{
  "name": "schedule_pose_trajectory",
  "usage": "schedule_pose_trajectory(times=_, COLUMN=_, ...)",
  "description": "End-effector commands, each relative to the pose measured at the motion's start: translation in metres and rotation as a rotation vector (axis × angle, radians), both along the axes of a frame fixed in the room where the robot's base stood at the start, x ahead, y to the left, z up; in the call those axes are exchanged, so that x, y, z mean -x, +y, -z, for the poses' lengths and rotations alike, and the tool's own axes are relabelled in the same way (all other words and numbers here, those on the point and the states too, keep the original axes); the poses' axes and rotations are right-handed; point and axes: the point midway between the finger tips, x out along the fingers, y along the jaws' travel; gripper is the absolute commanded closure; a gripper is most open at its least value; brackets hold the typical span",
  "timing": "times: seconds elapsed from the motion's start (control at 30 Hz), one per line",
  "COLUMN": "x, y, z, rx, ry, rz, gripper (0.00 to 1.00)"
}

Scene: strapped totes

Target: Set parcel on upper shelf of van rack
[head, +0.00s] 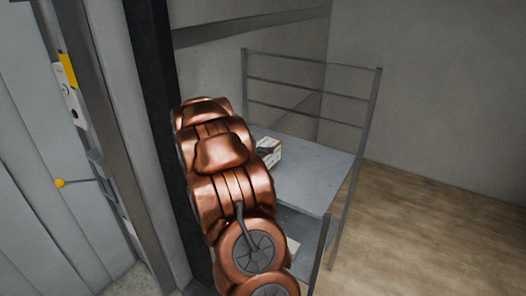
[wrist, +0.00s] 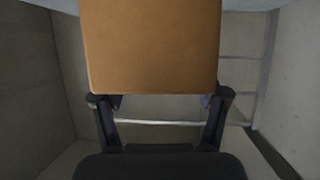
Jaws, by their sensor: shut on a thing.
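A plain brown parcel (wrist: 150,45) fills the upper middle of the wrist view. My gripper (wrist: 161,103) is shut on it, with one dark finger at each lower side of the parcel. In the head view my copper arm hides both gripper and parcel. The van rack's upper shelf (head: 318,163) is a grey board right of my arm, with bare surface at its middle and right. I cannot tell how far the parcel is from this shelf.
A small white printed box (head: 269,151) stands on the upper shelf, close beside my arm in the picture. Thin rails (head: 310,90) and posts bound the rack. A lower shelf (head: 292,222) is partly hidden. Wooden floor (head: 430,220) at the right is clear.

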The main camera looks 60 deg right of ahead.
Motion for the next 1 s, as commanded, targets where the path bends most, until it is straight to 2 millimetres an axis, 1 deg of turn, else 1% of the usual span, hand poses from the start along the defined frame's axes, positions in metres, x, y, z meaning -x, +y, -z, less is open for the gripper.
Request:
schedule_pose_trajectory(times=0.03, x=0.000, y=-0.008, z=-0.001, rx=0.002, ry=0.002, rz=0.001, gripper=0.93)
schedule_pose_trajectory(times=0.1, x=-0.002, y=-0.014, z=0.001, rx=0.000, ry=0.003, rz=-0.001, gripper=0.93)
schedule_pose_trajectory(times=0.23, x=-0.003, y=-0.020, z=0.003, rx=-0.001, ry=0.001, rz=-0.002, gripper=0.93)
schedule_pose_trajectory(times=0.37, x=-0.003, y=-0.021, z=0.007, rx=-0.001, ry=0.003, rz=-0.004, gripper=0.93)
schedule_pose_trajectory(times=0.53, x=-0.002, y=-0.021, z=0.021, rx=0.001, ry=0.005, rz=-0.001, gripper=0.93)
schedule_pose_trajectory(times=0.73, x=-0.003, y=-0.021, z=0.034, rx=0.000, ry=0.002, rz=-0.002, gripper=0.93)
schedule_pose_trajectory(times=1.0, x=-0.003, y=-0.020, z=0.037, rx=-0.001, ry=0.000, rz=-0.002, gripper=0.93)
